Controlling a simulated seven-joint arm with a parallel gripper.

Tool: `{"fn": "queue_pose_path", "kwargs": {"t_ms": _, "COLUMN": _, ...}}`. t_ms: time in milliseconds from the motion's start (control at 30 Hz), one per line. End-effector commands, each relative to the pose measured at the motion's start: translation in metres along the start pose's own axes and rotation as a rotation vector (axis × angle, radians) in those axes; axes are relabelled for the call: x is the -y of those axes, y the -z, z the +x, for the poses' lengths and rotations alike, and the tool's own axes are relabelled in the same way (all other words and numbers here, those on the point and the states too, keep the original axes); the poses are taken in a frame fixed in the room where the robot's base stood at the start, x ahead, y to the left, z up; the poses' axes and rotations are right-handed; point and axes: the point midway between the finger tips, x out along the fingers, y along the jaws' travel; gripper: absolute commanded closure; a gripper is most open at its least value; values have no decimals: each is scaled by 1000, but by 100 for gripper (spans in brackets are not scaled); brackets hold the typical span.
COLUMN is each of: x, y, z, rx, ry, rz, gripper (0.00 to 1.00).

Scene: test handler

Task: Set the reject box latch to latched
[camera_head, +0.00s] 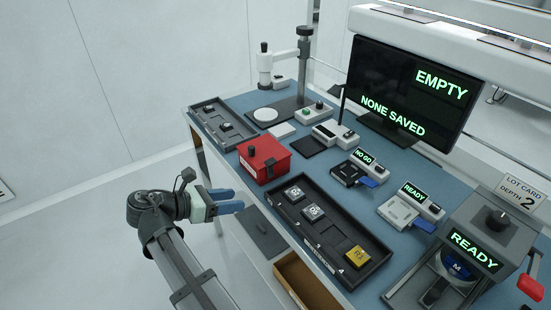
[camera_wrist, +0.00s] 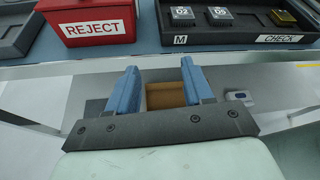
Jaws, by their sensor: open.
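The red reject box (camera_head: 262,173) stands on the blue bench near its front edge, with its lid down. Two small dark parts sit on the lid: a knob (camera_head: 252,151) at the left and a piece (camera_head: 270,163) nearer the right. I cannot tell which is the latch or how it is set. In the wrist view the box's front with its REJECT label (camera_wrist: 90,28) shows at the upper left; its top is cut off. My gripper (camera_head: 232,199) is open and empty, in front of the bench and apart from the box. Its blue fingers also show in the wrist view (camera_wrist: 160,68).
A black tray (camera_head: 327,264) with several square pieces lies right of the box. A grey tray (camera_head: 203,113) lies behind it to the left. An open drawer (camera_head: 300,284) juts out below the bench front. A monitor and READY machine (camera_head: 474,245) stand right.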

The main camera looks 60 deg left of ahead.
Motion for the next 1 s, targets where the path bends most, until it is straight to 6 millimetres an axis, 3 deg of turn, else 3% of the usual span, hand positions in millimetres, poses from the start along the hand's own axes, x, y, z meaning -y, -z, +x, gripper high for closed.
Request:
{"fn": "queue_pose_path", "kwargs": {"t_ms": 100, "x": 4, "y": -8, "z": 8, "rx": 152, "ry": -2, "rz": 35, "gripper": 49}}
{"fn": "queue_pose_path", "kwargs": {"t_ms": 300, "x": 4, "y": -44, "z": -1, "rx": 335, "ry": -40, "rz": 128, "gripper": 49}}
{"fn": "queue_pose_path", "kwargs": {"t_ms": 567, "x": -1, "y": -57, "z": 0, "rx": 388, "ry": -80, "rz": 199, "gripper": 49}}
{"fn": "queue_pose_path", "kwargs": {"t_ms": 1000, "x": -3, "y": -83, "z": 63, "rx": 385, "ry": -78, "rz": 199, "gripper": 49}}
